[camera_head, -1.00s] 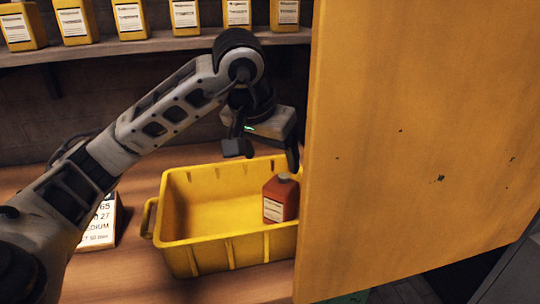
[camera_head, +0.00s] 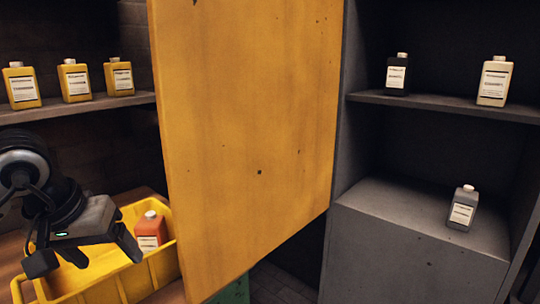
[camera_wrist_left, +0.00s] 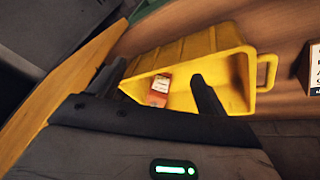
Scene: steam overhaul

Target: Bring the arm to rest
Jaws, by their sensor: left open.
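My left gripper (camera_head: 84,258) is open and empty, its two dark fingers apart. It hangs above the yellow crate (camera_head: 160,268) at the lower left of the head view. A red bottle (camera_head: 150,232) with a white cap and label stands inside the crate at its right end, apart from the fingers. In the left wrist view the fingers (camera_wrist_left: 155,88) show in front of the crate (camera_wrist_left: 195,47), with the red bottle (camera_wrist_left: 159,90) seen between them. My right gripper is not in view.
A yellow cabinet door (camera_head: 250,130) stands open right of the crate. Yellow bottles (camera_head: 75,82) stand on the left shelf (camera_head: 80,108). A labelled block (camera_wrist_left: 314,68) sits beside the crate.

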